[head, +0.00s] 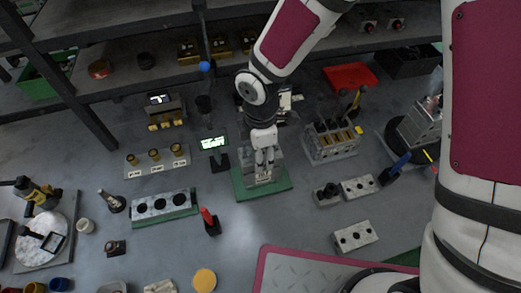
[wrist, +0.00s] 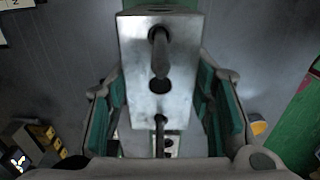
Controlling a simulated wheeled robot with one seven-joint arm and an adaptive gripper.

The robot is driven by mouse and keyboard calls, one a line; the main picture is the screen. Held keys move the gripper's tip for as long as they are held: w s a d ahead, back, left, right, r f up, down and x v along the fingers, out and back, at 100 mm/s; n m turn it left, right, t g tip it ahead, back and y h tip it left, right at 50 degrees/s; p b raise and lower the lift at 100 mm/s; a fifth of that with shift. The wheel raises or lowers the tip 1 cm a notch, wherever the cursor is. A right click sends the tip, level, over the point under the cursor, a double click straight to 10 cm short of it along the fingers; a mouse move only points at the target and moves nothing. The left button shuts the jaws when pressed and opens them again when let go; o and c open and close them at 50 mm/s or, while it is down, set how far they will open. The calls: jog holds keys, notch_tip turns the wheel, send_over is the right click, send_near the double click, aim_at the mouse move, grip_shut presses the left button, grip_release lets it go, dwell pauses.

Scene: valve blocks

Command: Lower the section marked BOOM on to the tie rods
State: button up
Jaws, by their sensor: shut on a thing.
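My gripper (head: 264,158) points down over a green mat (head: 243,193) near the middle of the head view. It is shut on a grey metal block, the section (wrist: 135,60), which sits between the green finger pads (wrist: 160,105) in the wrist view. A dark rod (wrist: 160,48) shows at the block's upper hole, and another (wrist: 160,132) at its near edge. A dark round hole lies between them. I cannot read a BOOM mark, and I cannot tell how far the section is down on the rods.
A valve block assembly with levers (head: 330,140) stands to the right. Loose grey blocks (head: 353,236) lie right of the mat. A lit display (head: 213,143) stands close left. Shelves run behind.

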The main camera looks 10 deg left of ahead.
jog(key=shift+f, duration=0.35)
jog(key=o, duration=1.7)
jog(key=shift+c, duration=0.2)
notch_tip(320, 180, up, 12)
